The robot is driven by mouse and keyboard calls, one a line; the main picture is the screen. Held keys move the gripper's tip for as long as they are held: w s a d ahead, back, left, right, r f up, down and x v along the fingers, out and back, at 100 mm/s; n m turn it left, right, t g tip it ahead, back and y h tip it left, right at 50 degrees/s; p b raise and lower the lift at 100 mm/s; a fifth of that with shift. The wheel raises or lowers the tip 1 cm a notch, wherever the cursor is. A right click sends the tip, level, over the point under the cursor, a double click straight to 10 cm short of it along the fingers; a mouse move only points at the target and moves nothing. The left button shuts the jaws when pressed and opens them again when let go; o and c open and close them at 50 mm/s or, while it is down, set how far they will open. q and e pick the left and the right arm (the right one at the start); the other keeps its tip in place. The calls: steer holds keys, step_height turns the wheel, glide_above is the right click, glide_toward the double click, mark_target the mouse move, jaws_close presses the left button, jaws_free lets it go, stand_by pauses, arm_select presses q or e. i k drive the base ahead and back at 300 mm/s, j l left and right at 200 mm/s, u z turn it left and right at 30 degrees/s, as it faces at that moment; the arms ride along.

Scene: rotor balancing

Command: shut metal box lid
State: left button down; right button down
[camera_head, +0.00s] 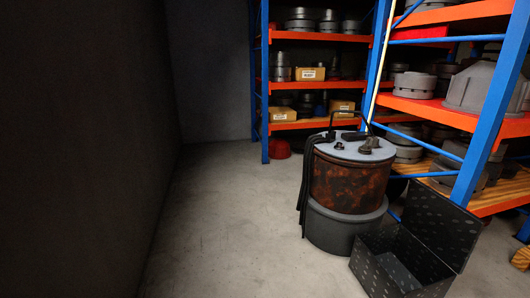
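The metal box (392,262) is dark with a pattern of light marks, and it stands on the floor at the lower right of the head view. Its lid (443,229) is open and stands raised on the box's right side. Part of the box's lower edge runs close to the bottom of the picture. Neither of my grippers shows in this view.
A drum-shaped vacuum (347,187) with a black hose stands right behind the box. Blue and orange shelves (325,86) with metal parts and cardboard boxes line the back and right. A dark wall (85,150) stands left. The concrete floor (230,225) between is clear.

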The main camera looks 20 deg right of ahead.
mark_target(452, 232)
steer(key=i+z, duration=0.2)
steer(key=i, duration=0.3)
steer(key=i+z, duration=0.15)
steer(key=i, duration=0.4)
steer(key=i+j+z, duration=0.2)
steer(key=i, duration=0.3)
steer(key=i+j+z, duration=0.2)
steer(key=i, duration=0.3)
steer(key=i+l+z, duration=0.2)
steer(key=z, duration=0.25)
steer(key=i+z, duration=0.75)
steer(key=z, duration=0.2)
steer(key=i+j+z, duration=0.1)
steer(key=i+z, duration=0.35)
steer(key=k, duration=0.1)
